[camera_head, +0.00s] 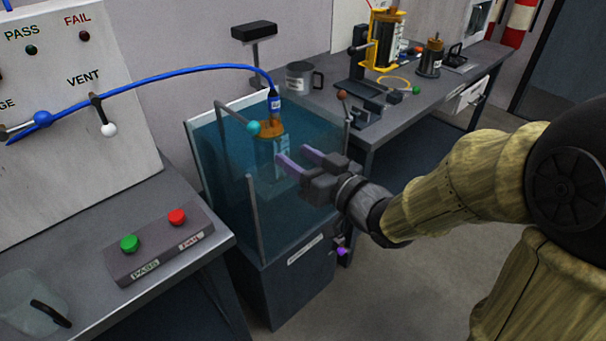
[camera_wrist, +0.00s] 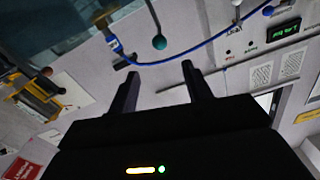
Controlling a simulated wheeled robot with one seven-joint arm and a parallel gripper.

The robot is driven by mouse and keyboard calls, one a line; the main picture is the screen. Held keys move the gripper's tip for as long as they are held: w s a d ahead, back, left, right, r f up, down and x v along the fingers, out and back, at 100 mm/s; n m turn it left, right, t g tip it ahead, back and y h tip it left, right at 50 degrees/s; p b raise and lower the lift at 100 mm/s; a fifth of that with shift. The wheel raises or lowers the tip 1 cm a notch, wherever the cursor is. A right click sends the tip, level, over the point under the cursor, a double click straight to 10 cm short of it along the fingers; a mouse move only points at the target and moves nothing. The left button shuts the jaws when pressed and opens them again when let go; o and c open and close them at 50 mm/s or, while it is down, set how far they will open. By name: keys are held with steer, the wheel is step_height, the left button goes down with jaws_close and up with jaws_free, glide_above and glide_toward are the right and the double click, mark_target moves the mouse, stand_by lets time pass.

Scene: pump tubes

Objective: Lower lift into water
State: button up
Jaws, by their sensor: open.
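The water tank (camera_head: 205,150) is a blue-tinted, clear-walled box on a dark cabinet. Inside it a brown round piece (camera_head: 268,130) shows under a blue hose fitting (camera_head: 274,103), with a pale part below. I cannot tell how much of it is under water. A grey bent rod at the tank's left ends in a teal ball (camera_head: 253,127), which looks like the lift handle; the teal ball also shows in the wrist view (camera_wrist: 159,42), ahead of the fingertips. My gripper (camera_head: 291,154) is open and empty, its purple fingers apart from the ball, to its lower right.
A blue hose (camera_head: 165,73) arches from the white test panel (camera_head: 60,130) to the tank. A button box (camera_head: 160,243) sits on the left bench. The right bench holds a grey mug (camera_head: 299,76) and a yellow-framed fixture (camera_head: 383,40). Another rod carries a brown ball (camera_head: 342,94).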

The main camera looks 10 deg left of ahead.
steer(key=shift+s+d+f+b, duration=0.15)
steer(key=shift+s+d+b, duration=0.15)
steer(key=shift+b, duration=0.5)
